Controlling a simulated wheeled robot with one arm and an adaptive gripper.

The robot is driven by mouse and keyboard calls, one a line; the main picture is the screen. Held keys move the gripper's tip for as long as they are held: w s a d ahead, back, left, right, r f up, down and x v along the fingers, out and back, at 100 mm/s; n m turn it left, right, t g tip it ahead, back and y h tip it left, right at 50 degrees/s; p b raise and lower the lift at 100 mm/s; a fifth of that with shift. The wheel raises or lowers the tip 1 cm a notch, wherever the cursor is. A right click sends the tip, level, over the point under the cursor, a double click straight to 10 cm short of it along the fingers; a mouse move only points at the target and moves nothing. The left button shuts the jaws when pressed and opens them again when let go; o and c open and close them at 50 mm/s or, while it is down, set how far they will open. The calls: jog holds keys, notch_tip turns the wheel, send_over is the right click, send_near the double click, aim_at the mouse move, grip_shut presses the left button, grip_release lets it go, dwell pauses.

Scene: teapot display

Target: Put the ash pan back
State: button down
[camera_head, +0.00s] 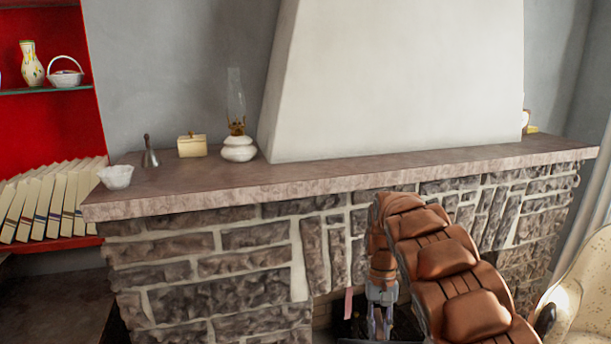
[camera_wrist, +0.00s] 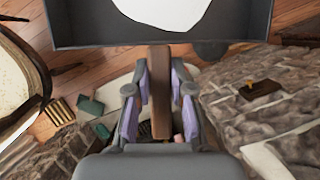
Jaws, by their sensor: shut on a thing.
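The ash pan (camera_wrist: 95,40) is a dark grey, flat-walled pan with a brown handle (camera_wrist: 160,95). In the wrist view it spans the top of the picture, with a large pale patch inside it. My gripper (camera_wrist: 160,80) is shut on the handle, one purple-padded finger on each side, and the pan extends beyond the fingertips. In the head view my gripper (camera_head: 381,312) points down in front of the stone fireplace (camera_head: 210,280), low in the picture. A dark shape lies behind and beside it there; I cannot tell whether it is the pan or the opening.
The mantel (camera_head: 330,185) holds a white bowl (camera_head: 116,177), a bell (camera_head: 150,155), a cream box (camera_head: 192,146) and an oil lamp (camera_head: 238,146). A pale armchair (camera_head: 585,285) stands at right. Dark green objects (camera_wrist: 90,105) lie low in the wrist view.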

jog(key=shift+s+d+r+n+p, duration=0.1)
jog(key=shift+s+r+n+p, duration=0.15)
jog(key=shift+r+p, duration=0.5)
jog(key=shift+s+d+r+n+p, duration=0.15)
jog(key=shift+r+n+p, duration=0.1)
jog(key=shift+r+p, duration=0.45)
jog(key=shift+a, duration=0.1)
